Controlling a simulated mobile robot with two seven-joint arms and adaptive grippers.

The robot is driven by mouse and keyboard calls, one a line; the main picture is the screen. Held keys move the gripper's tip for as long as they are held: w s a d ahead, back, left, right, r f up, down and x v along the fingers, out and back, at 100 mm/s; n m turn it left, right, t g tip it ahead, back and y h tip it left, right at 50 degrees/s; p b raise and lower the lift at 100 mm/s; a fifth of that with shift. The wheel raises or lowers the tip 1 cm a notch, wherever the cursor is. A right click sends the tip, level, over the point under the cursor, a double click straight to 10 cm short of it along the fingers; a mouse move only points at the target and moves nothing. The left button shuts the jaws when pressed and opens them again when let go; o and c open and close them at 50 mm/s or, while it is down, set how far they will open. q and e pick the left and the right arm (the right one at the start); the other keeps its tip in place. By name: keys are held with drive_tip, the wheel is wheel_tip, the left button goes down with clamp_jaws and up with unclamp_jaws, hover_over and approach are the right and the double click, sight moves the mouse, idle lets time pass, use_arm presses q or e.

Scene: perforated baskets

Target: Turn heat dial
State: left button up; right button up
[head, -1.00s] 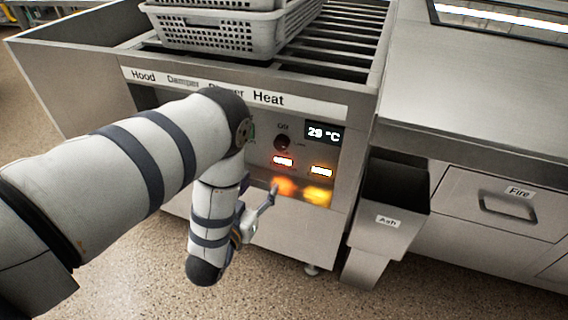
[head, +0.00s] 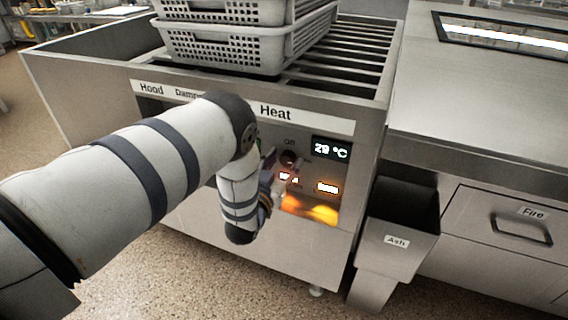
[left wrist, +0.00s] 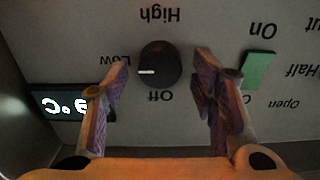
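The heat dial (left wrist: 160,64) is a round black knob with a white pointer line. In the left wrist view, which is upside down, the line points left, close to the Low mark. In the head view the dial (head: 289,158) is partly hidden by the gripper. My left gripper (left wrist: 161,82) is open, with one finger on each side of the dial and a visible gap to both; I cannot tell how far off the panel its tips are. It also shows in the head view (head: 283,170). The display (head: 331,149) reads 29 °C. My right gripper is out of view.
A green switch (left wrist: 258,70) marked On sits beside the dial. Glowing lights show below it in the head view. Stacked perforated baskets (head: 225,45) stand on the rack above. An ash bin (head: 397,240) and a fire drawer (head: 505,229) are to the right.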

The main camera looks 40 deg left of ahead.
use_arm(q)
drive_tip(key=c, duration=1)
drive_tip(key=shift+o, duration=0.2)
drive_tip(key=shift+n, duration=0.4)
drive_tip(key=n, duration=0.3)
drive_tip(key=shift+a+p, duration=0.1)
drive_tip(key=shift+p, duration=0.25)
drive_tip(key=n, duration=0.3)
drive_tip(key=shift+f+n, duration=0.1)
drive_tip(key=shift+n, duration=0.2)
drive_tip(key=n, duration=0.5)
drive_tip(key=shift+s+a+f, duration=0.1)
drive_tip(key=shift+f, duration=0.05)
drive_tip(key=n+b, duration=0.1)
drive_tip(key=n, duration=0.4)
drive_tip(key=shift+f, duration=0.1)
drive_tip(key=shift+n, duration=0.4)
